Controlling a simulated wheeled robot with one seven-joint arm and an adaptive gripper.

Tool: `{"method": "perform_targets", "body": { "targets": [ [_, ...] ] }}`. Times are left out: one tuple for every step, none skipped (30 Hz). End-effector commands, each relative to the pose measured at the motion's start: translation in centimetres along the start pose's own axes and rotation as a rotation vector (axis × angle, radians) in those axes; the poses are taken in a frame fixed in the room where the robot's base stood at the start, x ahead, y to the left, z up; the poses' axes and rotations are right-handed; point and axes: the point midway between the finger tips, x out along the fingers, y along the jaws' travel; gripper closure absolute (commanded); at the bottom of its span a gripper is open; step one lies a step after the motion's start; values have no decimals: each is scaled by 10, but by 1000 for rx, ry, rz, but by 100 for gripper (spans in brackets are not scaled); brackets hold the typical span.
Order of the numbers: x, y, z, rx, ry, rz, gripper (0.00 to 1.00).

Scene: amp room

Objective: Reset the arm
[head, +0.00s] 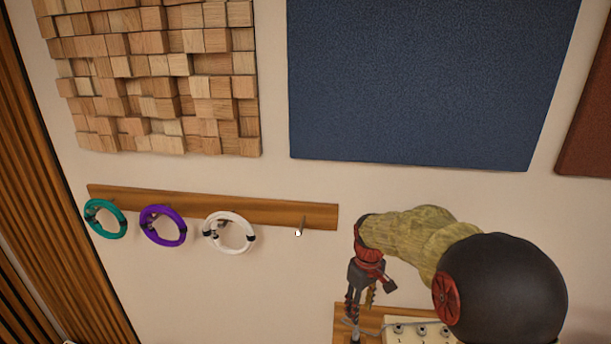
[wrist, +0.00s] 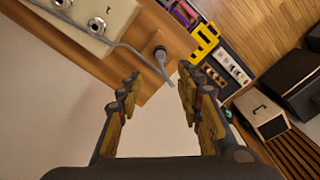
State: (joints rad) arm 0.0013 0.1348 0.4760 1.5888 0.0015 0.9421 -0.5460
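My gripper (head: 359,308) hangs pointing down in the head view, right of the hook rail and above a small wooden shelf. In the wrist view my gripper (wrist: 158,84) has its two fingers apart, with nothing held between them. Beyond the fingertips is a grey cable (wrist: 128,46), its end showing near the gap between the tips. A small metal peg or plug (wrist: 160,53) sits on the wooden shelf (wrist: 160,22) close to it. I cannot tell whether the cable touches a fingertip.
A wooden rail (head: 265,212) on the wall holds teal (head: 92,230), purple (head: 145,235) and white (head: 208,238) cable coils; its right hook (head: 301,228) is bare. A cream box with jacks (head: 400,322) is on the shelf. Amps (wrist: 262,115) stand below.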

Motion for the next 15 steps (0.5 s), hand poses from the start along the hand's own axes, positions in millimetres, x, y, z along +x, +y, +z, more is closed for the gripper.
{"method": "perform_targets", "body": {
  "targets": [
    [1, 0, 0, 31, -1, 0, 64],
    [5, -3, 4, 56, -9, -5, 64],
    [12, -8, 14, 94, -27, -14, 64],
    [16, -13, 22, 122, -39, -20, 64],
    [17, -17, 28, 148, -46, -23, 64],
    [14, -22, 37, 180, -49, -24, 64],
    [11, -26, 43, 203, -48, -23, 64],
    [8, -30, 49, 225, -47, -21, 64],
    [4, -35, 58, 254, -42, -18, 64],
    [2, -39, 64, 273, -38, -16, 64],
    [-1, -42, 70, 291, -32, -13, 64],
    [-5, -47, 78, 315, -24, -9, 64],
    [-7, -51, 84, 332, -18, -6, 64],
    [-10, -55, 91, 349, -8, -3, 64],
    [-14, -60, 100, 372, 5, 2, 64]
  ]
}}
